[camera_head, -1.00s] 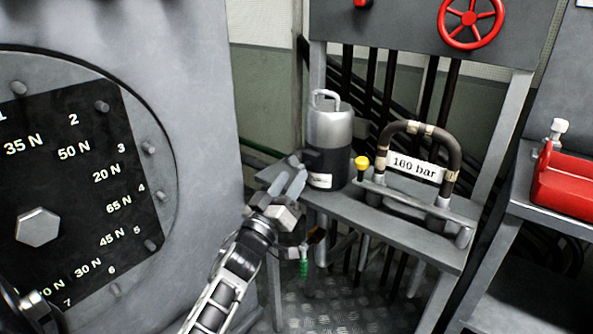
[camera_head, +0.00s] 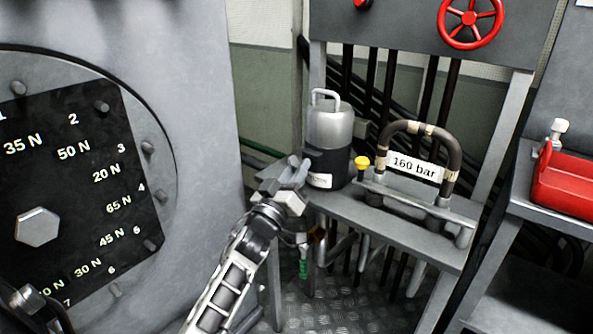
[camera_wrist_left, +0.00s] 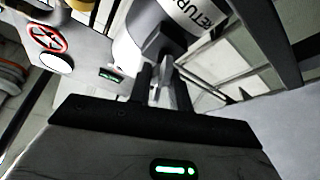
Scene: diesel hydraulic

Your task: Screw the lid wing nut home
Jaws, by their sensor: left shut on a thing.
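A canister (camera_head: 330,130) with a silver top, a dark lower band and a wire handle stands upright on the grey bench. My left gripper (camera_head: 290,172) is at its lower left side, with the fingers close together. In the left wrist view, the fingers (camera_wrist_left: 160,85) are shut on a small pale metal piece (camera_wrist_left: 165,93), which looks like the wing nut. The canister (camera_wrist_left: 150,25), with a label partly reading "RETUR", is just beyond the fingertips. The fingers cover most of the nut, and its thread is not visible.
Right of the canister are a yellow knob (camera_head: 362,162) and a dark hoop handle with a "160 bar" sign (camera_head: 414,168). A grey panel with a black force chart (camera_head: 75,170) stands at the left. A red box (camera_head: 568,185) sits at the far right.

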